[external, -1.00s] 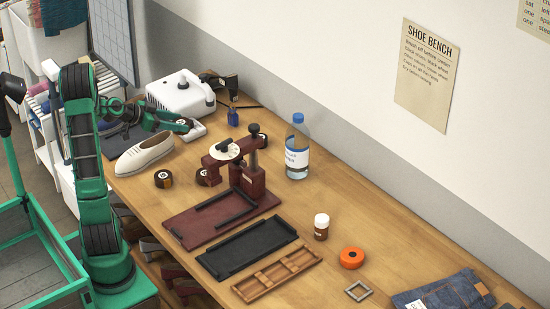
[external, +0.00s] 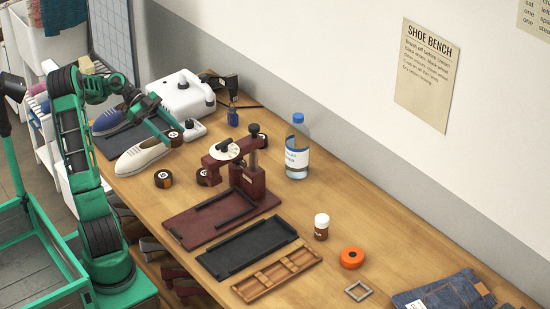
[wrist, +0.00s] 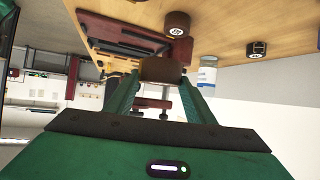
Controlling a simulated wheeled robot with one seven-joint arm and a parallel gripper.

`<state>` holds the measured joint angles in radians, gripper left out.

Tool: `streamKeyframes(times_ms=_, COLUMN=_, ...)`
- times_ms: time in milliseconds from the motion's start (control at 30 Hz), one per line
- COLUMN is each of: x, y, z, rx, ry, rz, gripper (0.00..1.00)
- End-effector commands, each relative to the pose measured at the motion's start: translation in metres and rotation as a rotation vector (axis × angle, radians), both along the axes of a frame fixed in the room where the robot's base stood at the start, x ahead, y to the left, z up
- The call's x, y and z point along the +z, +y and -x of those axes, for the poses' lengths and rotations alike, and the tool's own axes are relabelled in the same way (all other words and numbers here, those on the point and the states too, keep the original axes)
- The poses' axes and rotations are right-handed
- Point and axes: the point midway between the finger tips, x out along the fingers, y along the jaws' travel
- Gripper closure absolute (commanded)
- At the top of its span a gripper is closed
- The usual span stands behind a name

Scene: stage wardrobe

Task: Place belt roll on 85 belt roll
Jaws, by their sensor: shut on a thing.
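My gripper (wrist: 160,85) is shut on a dark brown belt roll (wrist: 162,70), held between its fingertips. A dark roll with a pale label (external: 163,179) stands on the bench to the left of the red press. The wrist view shows two standing rolls, one near (wrist: 177,24) and one further right (wrist: 257,49). Label numbers are too small to read.
The red press (external: 247,180), cream shoe (external: 143,157), water bottle (external: 297,155) and white machine (external: 180,93) stand around the rolls. Some bench between shoe and press is clear.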

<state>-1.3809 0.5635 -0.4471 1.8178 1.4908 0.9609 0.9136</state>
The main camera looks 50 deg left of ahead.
Motion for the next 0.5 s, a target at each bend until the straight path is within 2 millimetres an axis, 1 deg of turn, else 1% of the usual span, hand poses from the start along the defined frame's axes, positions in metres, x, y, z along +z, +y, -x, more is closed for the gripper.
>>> streamKeyframes(times_ms=33, x=-0.003, y=-0.006, z=-0.003, rx=-0.004, ry=0.002, rz=-0.002, gripper=0.75)
streamKeyframes(times_ms=500, x=-0.032, y=-0.045, z=-0.032, rx=-0.001, ry=0.002, rz=-0.001, gripper=0.75)
